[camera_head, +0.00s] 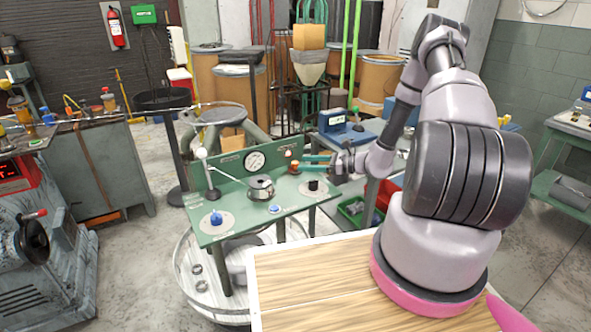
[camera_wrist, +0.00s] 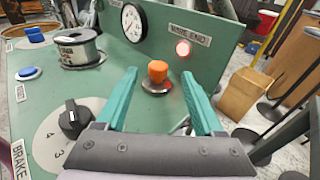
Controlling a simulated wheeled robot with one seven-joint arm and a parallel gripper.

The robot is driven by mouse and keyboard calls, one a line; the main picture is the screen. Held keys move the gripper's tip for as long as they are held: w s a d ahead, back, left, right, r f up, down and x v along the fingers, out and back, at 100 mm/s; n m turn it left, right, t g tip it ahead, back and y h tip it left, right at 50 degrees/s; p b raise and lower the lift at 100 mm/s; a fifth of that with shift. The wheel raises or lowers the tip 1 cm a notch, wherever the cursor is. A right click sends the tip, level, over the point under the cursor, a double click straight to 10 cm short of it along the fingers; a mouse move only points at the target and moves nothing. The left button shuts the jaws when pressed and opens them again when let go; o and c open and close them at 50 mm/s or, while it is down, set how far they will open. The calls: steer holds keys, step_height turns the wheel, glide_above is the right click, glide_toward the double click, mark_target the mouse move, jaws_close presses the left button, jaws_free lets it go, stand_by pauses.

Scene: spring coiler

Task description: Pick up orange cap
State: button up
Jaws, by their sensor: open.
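The orange cap (camera_wrist: 157,71) sits on a dark round base on the green panel, in the wrist view, near the foot of the upright board. In the head view the orange cap (camera_head: 294,166) is small, just left of the fingertips. My gripper (camera_wrist: 158,74) has two teal fingers, spread apart and empty. The cap shows between the fingertips and a little beyond them, and I cannot tell the exact gap. In the head view my gripper (camera_head: 305,163) reaches in from the right over the panel.
The green panel (camera_head: 232,233) carries a black dial knob (camera_wrist: 73,118), a metal spool (camera_wrist: 80,48) and blue buttons. A gauge (camera_wrist: 132,23) and a lit red lamp (camera_wrist: 183,48) are on the upright board. A cardboard box (camera_wrist: 248,95) stands beyond the right finger.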

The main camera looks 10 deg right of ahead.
mark_target(295, 162)
steer(key=x, duration=0.4)
steer(key=shift+a+f, duration=0.25)
steer(key=shift+a, duration=0.1)
jaws_close()
